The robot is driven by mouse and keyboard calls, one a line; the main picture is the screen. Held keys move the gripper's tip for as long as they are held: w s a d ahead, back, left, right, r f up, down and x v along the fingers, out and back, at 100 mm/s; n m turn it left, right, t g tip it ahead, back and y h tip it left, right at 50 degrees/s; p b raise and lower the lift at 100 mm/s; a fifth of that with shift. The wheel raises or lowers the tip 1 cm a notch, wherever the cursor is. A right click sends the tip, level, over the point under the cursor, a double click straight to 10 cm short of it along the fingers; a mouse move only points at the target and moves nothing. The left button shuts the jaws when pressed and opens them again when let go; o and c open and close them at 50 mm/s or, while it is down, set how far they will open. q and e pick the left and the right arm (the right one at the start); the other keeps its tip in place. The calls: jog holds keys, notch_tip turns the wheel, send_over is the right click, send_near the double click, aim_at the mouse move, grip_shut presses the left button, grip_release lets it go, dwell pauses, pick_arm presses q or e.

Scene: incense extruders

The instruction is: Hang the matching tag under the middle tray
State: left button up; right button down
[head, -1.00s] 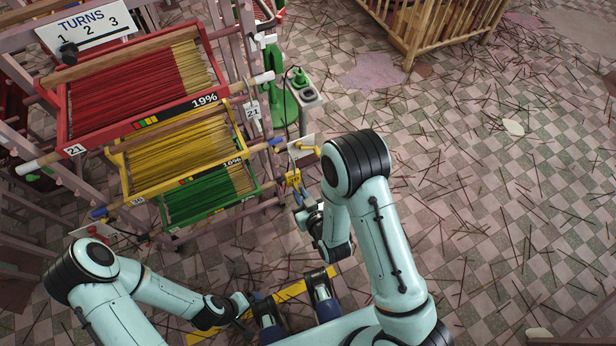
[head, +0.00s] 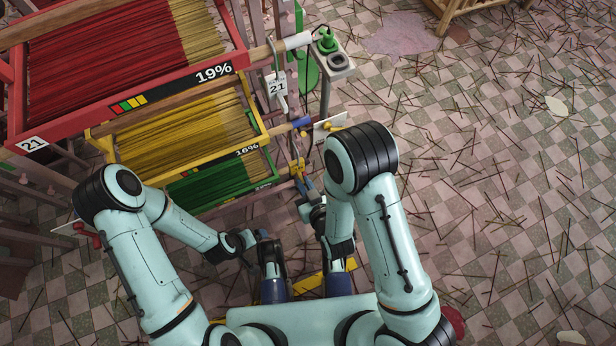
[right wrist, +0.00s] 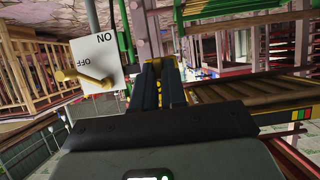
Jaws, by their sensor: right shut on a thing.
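The middle tray (head: 190,135) is yellow, filled with yellow sticks and marked 16%. It sits between a red tray (head: 120,112) above, marked 19%, and a green tray (head: 222,186) below. My right gripper (head: 304,184) is right of the green tray, shut on a small yellow thing (head: 297,166). In the right wrist view the dark fingers (right wrist: 160,85) show yellow between and behind them; its shape is mostly hidden. My left gripper (head: 246,240) is low in front of the rack, its jaws unclear.
A white ON/OFF plate (right wrist: 97,65) with a yellow lever stands close left of my right fingers. A post with a green knob (head: 326,42) is at the rack's right. The tiled floor to the right is open, strewn with sticks.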

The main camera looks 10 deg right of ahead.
aim_at(298, 171)
jog(key=shift+w+a+r, duration=0.1)
jog(key=shift+w+a, duration=0.1)
jog(key=shift+w, duration=0.5)
jog(key=shift+w+a+f, duration=0.1)
jog(key=shift+w+a, duration=0.15)
jog(key=shift+w, duration=0.4)
jog(key=shift+w+a+r, duration=0.1)
jog(key=shift+w+a, duration=0.1)
jog(key=shift+w, duration=0.5)
jog(key=x, duration=0.3)
jog(key=shift+w+a+r, duration=0.2)
jog(key=shift+w, duration=0.3)
pick_arm(q)
jog(key=shift+w+a+f+t+b, duration=0.15)
jog(key=shift+w+a+f+b, duration=0.1)
jog(key=shift+w+f+b, duration=0.25)
jog(key=shift+w+a+f+t+b, duration=0.15)
jog(key=shift+w+a+f+b, duration=0.1)
jog(key=shift+w, duration=0.3)
pick_arm(e)
jog(key=shift+f, duration=0.85)
jog(key=c, duration=0.8)
grip_release()
jog(key=shift+s, duration=0.1)
